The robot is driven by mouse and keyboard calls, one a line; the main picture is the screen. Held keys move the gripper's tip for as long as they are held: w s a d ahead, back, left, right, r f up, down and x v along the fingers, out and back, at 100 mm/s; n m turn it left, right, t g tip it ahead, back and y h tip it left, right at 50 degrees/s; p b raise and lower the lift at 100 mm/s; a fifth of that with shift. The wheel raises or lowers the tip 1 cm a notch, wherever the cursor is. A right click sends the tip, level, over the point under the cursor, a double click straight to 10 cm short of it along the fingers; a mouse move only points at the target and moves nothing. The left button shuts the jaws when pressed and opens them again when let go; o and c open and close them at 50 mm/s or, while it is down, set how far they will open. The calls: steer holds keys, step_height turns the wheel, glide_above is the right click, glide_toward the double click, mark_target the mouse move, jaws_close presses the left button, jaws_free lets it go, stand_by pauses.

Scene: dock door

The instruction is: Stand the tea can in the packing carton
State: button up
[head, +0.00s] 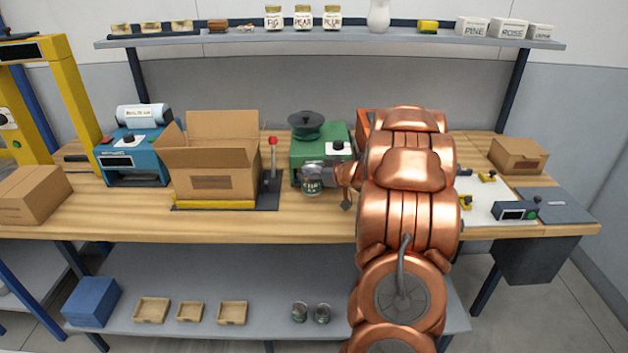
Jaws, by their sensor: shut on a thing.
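The packing carton (214,177) is a brown cardboard box with its flaps up and open, left of centre on the wooden bench. The tea can (312,187) is small and dark green-grey with a pale label. It is upright, right of the carton and in front of a green machine. My gripper (318,178) reaches it from the right and is shut on it. The can is apart from the carton. I cannot tell whether its base touches the bench. My copper arm hides part of the bench to the right.
A lever with a red knob (272,160) stands at the carton's right side, between it and the can. The green machine (335,144) with a black top is behind the can. A blue label machine (135,150) is left of the carton. Closed boxes stand at both bench ends. The front bench strip is clear.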

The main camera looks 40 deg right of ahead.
steer(key=shift+w+d+f, duration=0.1)
steer(key=shift+w+f, duration=0.1)
steer(key=shift+f, duration=1.6)
steer(key=shift+f, duration=0.15)
steer(key=o, duration=1.3)
steer(key=shift+s+d+r, duration=0.1)
steer(key=shift+s+r, duration=0.15)
steer(key=shift+s, duration=0.05)
steer(key=b+v, duration=0.1)
steer(key=v, duration=1)
steer(key=shift+s+r, duration=0.15)
steer(key=shift+s, duration=0.05)
